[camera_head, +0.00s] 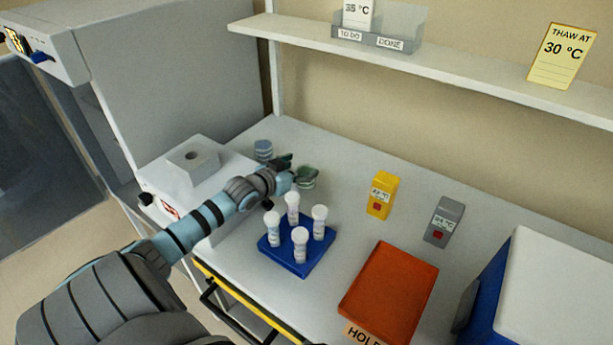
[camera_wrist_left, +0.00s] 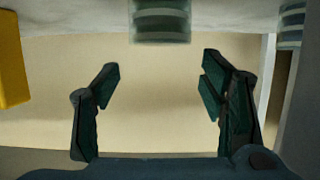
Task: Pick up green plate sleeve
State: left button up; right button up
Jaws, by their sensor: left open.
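The green plate sleeve (camera_head: 307,182) is a small banded stack standing on the bench near the wall. In the left wrist view the sleeve (camera_wrist_left: 160,22) shows at the top centre, in line with the gap between my fingers and cut by the frame edge. My left gripper (camera_head: 293,168) is open and close to the sleeve, partly covering it in the head view. In the left wrist view the gap between the fingers (camera_wrist_left: 158,88) looks empty. I cannot tell whether a finger touches the sleeve. My right gripper is not in view.
A bluish sleeve (camera_head: 264,150) stands left of the gripper. A blue rack (camera_head: 297,256) with white-capped tubes stands in front. Yellow (camera_head: 381,196) and grey (camera_head: 444,222) timers and a red-orange mat (camera_head: 390,292) are to the right.

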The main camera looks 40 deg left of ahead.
aim_at(312, 167)
pick_arm(q)
jog(key=f+b, duration=0.2)
jog(key=f, duration=0.1)
jog(key=shift+w+a, duration=0.1)
jog(key=shift+w, duration=0.1)
jog(key=b+x, duration=0.3)
jog(key=x, duration=0.3)
jog(key=shift+w, duration=0.5)
jog(key=shift+s+r, duration=0.15)
jog(key=shift+r, duration=0.05)
jog(key=shift+c, duration=0.4)
jog(key=c, duration=1.3)
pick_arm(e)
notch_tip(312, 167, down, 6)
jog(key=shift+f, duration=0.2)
pick_arm(q)
jog(key=shift+c, duration=0.3)
